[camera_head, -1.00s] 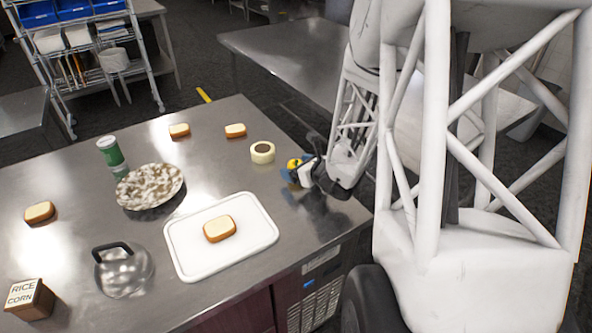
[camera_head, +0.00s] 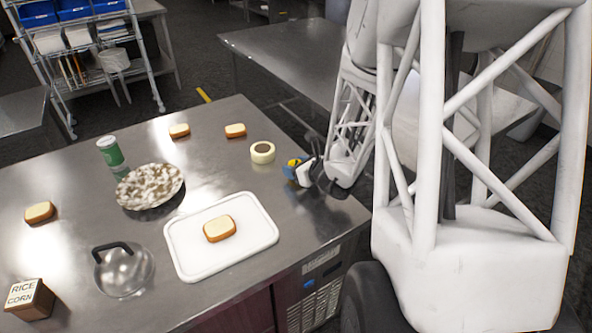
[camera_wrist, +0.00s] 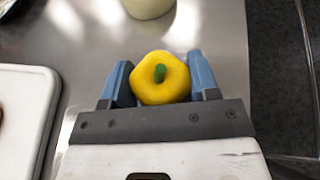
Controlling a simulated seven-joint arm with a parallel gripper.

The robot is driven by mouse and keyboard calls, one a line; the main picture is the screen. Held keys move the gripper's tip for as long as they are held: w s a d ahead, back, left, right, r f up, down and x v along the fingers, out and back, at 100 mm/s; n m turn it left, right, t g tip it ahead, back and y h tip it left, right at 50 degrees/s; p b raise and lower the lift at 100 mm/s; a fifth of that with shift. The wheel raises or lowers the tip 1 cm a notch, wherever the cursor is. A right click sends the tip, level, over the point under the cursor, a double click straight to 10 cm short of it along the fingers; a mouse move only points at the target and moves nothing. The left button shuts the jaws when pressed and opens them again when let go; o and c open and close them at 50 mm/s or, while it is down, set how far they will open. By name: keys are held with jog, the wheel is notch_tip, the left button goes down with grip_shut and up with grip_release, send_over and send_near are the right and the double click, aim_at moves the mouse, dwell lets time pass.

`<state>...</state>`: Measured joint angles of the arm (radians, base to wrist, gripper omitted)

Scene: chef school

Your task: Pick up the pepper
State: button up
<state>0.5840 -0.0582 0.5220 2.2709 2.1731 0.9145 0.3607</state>
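The pepper is yellow with a green stem. In the wrist view the pepper (camera_wrist: 161,80) sits between the two blue fingers of my gripper (camera_wrist: 160,68), its stem facing the camera. It fills nearly the whole gap, a finger close against each side. I cannot tell whether the fingers press on it. In the head view my gripper (camera_head: 295,170) is low at the right end of the steel table, and only a small yellow part of the pepper (camera_head: 292,162) shows among the blue fingers. The pepper's underside is hidden.
A cream round container (camera_head: 262,152) stands just beyond my gripper. A white cutting board (camera_head: 183,257) with bread lies to the left. The steel table's (camera_head: 330,213) right edge is near my gripper.

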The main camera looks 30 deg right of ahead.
aim_at(296, 163)
jog(key=shift+c, duration=0.8)
jog(key=shift+r, duration=0.1)
jog(key=shift+r, duration=4.9)
